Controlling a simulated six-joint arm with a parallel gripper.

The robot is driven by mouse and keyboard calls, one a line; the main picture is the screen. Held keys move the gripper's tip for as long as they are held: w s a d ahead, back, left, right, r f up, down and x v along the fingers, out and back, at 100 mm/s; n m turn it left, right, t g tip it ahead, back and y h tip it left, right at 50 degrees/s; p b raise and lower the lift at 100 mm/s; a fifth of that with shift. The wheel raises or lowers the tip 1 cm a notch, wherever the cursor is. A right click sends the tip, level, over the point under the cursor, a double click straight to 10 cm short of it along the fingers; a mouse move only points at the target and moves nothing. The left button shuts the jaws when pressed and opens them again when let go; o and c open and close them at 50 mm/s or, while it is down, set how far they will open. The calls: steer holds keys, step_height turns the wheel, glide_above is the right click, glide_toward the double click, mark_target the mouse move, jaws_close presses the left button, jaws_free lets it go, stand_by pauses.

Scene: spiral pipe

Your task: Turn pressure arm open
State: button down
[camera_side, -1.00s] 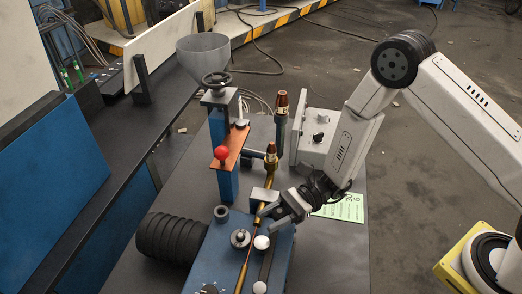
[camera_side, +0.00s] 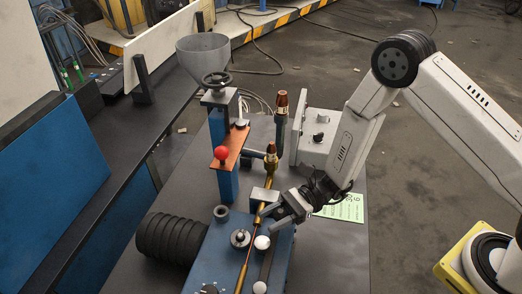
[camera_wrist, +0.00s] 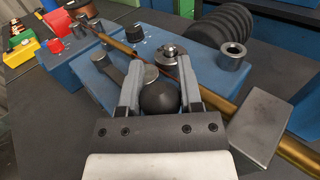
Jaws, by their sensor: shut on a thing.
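In the wrist view, a dark round knob (camera_wrist: 160,98) sits between the two fingers of my gripper (camera_wrist: 158,78). My gripper (camera_side: 270,228) reaches down from the right and is shut on this knob. A thin copper-coloured rod (camera_side: 250,240) runs along the block beside the knob. The lever under the knob is mostly hidden by my fingers.
A grey clamp block (camera_wrist: 262,128) and brass pipe lie close to my right finger in the wrist view. A post with a red ball (camera_side: 221,153) and a funnel (camera_side: 203,52) stand behind. A black ribbed roll (camera_side: 170,238) lies left of the block.

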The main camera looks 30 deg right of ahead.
steer(key=shift+s+d+m+t+h, duration=0.2)
steer(key=shift+s+d+m+t, duration=0.55)
steer(key=shift+t, duration=0.45)
steer(key=shift+s+d+m+t+h, duration=0.2)
steer(key=shift+s+d+m+t, duration=0.3)
steer(key=shift+s+m+t, duration=0.55)
steer(key=shift+s+d+m+t+h, duration=0.3)
steer(key=shift+s+m+t+h, duration=0.25)
steer(key=shift+t, duration=0.4)
steer(key=shift+s+d+m+t+h, duration=0.3)
steer(key=shift+s+m+t, duration=0.35)
steer(key=shift+t, duration=0.3)
steer(key=shift+s+d+m+t+h, duration=0.25)
steer(key=shift+s+m+t+h, duration=0.25)
steer(key=shift+s+t, duration=0.35)
steer(key=shift+w, duration=0.15)
steer(key=shift+c, duration=1.3)
jaws_free()
steer(key=shift+w, duration=0.2)
